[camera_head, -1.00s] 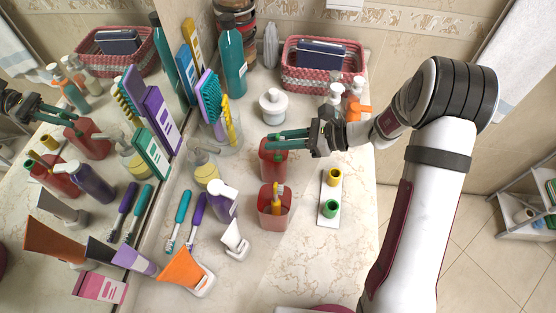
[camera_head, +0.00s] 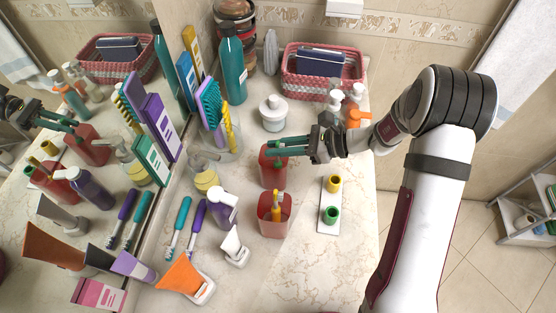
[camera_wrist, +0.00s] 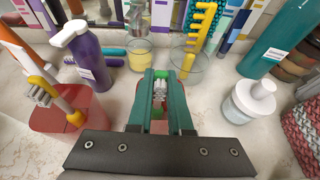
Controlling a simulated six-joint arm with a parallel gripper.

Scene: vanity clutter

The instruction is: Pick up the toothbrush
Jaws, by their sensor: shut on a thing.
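My gripper (camera_head: 284,146) is above a red cup (camera_head: 272,173) in the head view. In the wrist view its green fingers (camera_wrist: 160,103) are shut on a toothbrush (camera_wrist: 159,88) with pale bristles and some green. Most of that toothbrush is hidden by the fingers. A second red cup (camera_head: 275,227) stands in front and holds an orange-yellow toothbrush (camera_head: 277,206); this cup shows at the left of the wrist view (camera_wrist: 85,120). A teal toothbrush (camera_head: 179,226) and a purple toothbrush (camera_head: 196,228) lie flat on the counter.
A purple pump bottle (camera_head: 223,208) and a soap dispenser (camera_head: 206,178) stand to the left. A white jar (camera_head: 273,114) and a glass with combs (camera_head: 229,143) stand behind.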

